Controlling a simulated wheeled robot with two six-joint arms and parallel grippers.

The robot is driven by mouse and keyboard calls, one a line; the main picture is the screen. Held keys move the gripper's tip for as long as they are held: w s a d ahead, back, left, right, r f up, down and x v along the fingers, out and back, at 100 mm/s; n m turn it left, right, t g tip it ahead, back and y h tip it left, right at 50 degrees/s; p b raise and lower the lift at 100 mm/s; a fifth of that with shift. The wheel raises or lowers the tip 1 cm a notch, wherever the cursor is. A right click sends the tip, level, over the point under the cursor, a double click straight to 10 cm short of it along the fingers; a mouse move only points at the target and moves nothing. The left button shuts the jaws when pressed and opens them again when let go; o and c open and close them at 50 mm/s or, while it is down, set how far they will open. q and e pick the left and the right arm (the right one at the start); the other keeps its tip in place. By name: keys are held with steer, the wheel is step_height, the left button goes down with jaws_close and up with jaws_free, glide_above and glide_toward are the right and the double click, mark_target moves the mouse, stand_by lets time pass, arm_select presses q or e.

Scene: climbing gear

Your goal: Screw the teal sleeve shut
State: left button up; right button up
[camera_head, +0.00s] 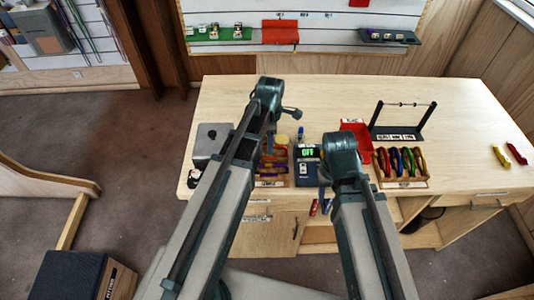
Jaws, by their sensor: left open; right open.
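I cannot make out a teal sleeve in the head view; it may be too small or hidden behind my arms. Several coloured carabiners, red, yellow, green and blue among them, stand in a wooden rack (402,182) at the table's front. My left gripper (270,143) is open, pointing down above a second wooden tray (272,182) with orange and purple pieces, partly hidden by my arm. My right gripper (323,188) is open beside a dark box with a green "OFF" display (308,153). I see nothing held in either gripper.
A black frame with a crossbar (404,120) is at the back right. A grey box (212,138) sits at the left. Red and yellow pieces (508,155) lie at the right edge. The table's back (330,95) is clear.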

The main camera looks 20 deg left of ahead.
arm_select(q)
steer(key=shift+w+a, duration=0.2)
steer(key=shift+w, duration=0.5)
steer(key=shift+f, duration=0.2)
steer(key=shift+f+b, duration=1.2)
steer(key=shift+b, duration=0.25)
steer(key=shift+s+d, duration=0.2)
steer(key=shift+s, duration=0.55)
steer(key=shift+r, duration=0.1)
steer(key=shift+r+p, duration=1.4)
steer(key=shift+p, duration=0.1)
